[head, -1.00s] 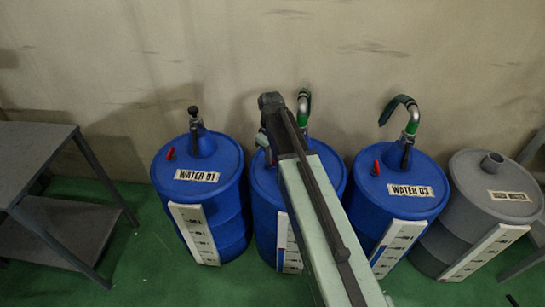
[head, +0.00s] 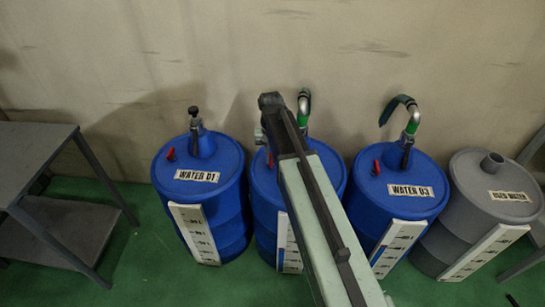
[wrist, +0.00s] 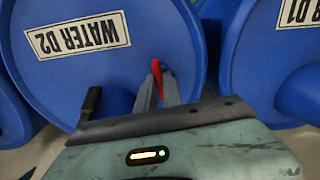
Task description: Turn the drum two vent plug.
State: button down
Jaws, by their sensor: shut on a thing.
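The drum two is the blue drum labelled WATER 02 (wrist: 60,75), and its top fills the left of the wrist view. In the head view the same blue drum (head: 265,195) stands second from the left, its middle covered by my arm. The red vent plug (wrist: 158,70) sits on the drum top near the rim. My gripper (wrist: 159,82) has its two grey fingers closed around the plug, with the red handle showing between and above them. In the head view my arm hides most of the gripper.
WATER 01 drum (head: 225,195) stands to the left and WATER 03 drum (head: 400,215) to the right, close by. A grey used-water drum (head: 475,230) stands farthest right. A grey table (head: 35,145) is at left.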

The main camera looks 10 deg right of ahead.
aim_at(271, 158)
jog(key=shift+s+m, duration=0.2)
jog(key=shift+m, duration=0.3)
jog(key=c, duration=1.5)
grip_release()
jog(key=shift+w+r, duration=0.1)
notch_tip(271, 158, up, 8)
jog(key=p, duration=0.8)
jog(key=shift+f, duration=0.2)
